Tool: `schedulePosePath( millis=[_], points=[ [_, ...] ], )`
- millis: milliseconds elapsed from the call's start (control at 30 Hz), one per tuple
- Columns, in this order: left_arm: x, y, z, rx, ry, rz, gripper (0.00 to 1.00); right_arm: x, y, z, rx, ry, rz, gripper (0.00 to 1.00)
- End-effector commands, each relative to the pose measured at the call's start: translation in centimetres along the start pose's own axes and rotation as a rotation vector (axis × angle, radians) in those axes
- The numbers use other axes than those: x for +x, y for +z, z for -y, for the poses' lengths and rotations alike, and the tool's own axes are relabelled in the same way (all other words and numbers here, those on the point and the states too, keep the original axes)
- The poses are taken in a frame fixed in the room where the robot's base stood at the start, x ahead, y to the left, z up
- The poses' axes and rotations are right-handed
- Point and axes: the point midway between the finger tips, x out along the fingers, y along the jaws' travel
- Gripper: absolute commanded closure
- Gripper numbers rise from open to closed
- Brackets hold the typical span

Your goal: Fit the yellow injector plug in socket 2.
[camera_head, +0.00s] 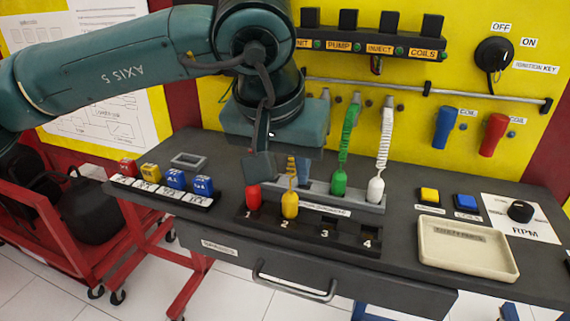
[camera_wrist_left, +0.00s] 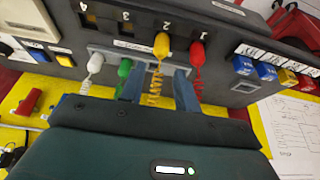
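The yellow injector plug (camera_head: 290,206) stands upright at socket 2 of the black socket block (camera_head: 309,233), beside the red plug (camera_head: 253,198) at socket 1. How deep it sits I cannot tell. In the left wrist view the yellow plug (camera_wrist_left: 161,46) is just beyond my fingertips, its coiled yellow cable running between the fingers. My left gripper (camera_wrist_left: 159,80) is open, with a gap on both sides of the cable. In the head view my left gripper (camera_head: 284,170) hangs just above and behind the plug, partly hidden by its wrist. My right gripper is not in view.
The green plug (camera_head: 339,183) and white plug (camera_head: 376,189) stand in the grey rear holder (camera_head: 370,206). Sockets 3 and 4 look empty. Labelled coloured blocks (camera_head: 175,180) stand at left; a beige tray (camera_head: 467,262) lies at right. Coiled cables hang from a rail behind.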

Motion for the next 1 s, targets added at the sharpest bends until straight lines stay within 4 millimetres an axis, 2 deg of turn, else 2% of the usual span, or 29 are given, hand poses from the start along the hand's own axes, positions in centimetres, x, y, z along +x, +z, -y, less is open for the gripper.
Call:
schedulePosePath(
  millis=[67, 333, 667, 733, 1000],
  points=[
    [0.0, 0.0, 0.0, 0.000, 0.000, 0.000, 0.65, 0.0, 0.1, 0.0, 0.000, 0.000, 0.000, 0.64],
    [0.1, 0.0, 0.0, 0.000, 0.000, 0.000, 0.43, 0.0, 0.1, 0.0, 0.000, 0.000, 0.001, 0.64],
    [0.1, 0.0, 0.0, 0.000, 0.000, 0.001, 0.42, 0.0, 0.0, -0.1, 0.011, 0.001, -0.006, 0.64],
    [0.1, 0.0, 0.0, 0.000, 0.000, 0.000, 0.42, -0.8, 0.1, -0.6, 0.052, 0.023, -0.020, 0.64],
    [-6.1, -0.1, 0.0, 0.000, 0.000, -0.004, 0.42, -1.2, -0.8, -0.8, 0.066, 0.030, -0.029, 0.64]
  ],
)
